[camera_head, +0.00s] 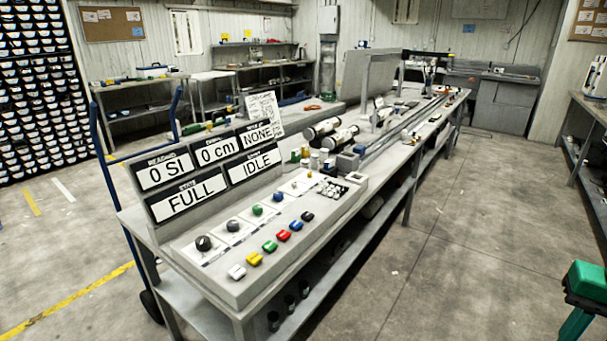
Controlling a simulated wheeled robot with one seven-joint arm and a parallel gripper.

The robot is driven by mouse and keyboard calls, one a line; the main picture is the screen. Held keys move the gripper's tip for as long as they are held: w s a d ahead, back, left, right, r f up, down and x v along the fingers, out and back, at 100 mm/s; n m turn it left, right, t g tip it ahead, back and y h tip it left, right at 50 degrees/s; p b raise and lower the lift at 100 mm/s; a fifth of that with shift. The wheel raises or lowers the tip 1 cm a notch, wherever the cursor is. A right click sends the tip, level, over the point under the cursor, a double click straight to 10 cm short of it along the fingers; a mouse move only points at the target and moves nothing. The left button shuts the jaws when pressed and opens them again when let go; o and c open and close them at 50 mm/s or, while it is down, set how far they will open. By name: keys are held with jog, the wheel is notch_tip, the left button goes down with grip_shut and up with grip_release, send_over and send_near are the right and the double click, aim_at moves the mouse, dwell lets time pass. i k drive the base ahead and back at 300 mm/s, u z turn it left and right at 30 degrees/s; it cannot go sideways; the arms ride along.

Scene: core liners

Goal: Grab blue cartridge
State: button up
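A small blue block (296,225), which may be the blue cartridge, sits on the front of the grey control panel (225,290). It is in a row of similar blocks, between a red one (283,236) and a black one (307,216). A round blue knob (278,197) is on the same panel, behind the row. A grey block with some blue (348,161) stands farther back on the bench. I cannot tell for sure which is the cartridge. My gripper is not in view.
Display signs (205,170) stand behind the panel. The long bench (408,158) carries cylinders and rails and runs to the back. The floor (440,260) to its right is clear. A green object (587,283) is at the right edge, and a blue-framed cart (108,180) stands left.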

aim_at(328, 165)
jog(key=u, duration=0.1)
jog(key=i, duration=1)
jog(key=z, duration=0.1)
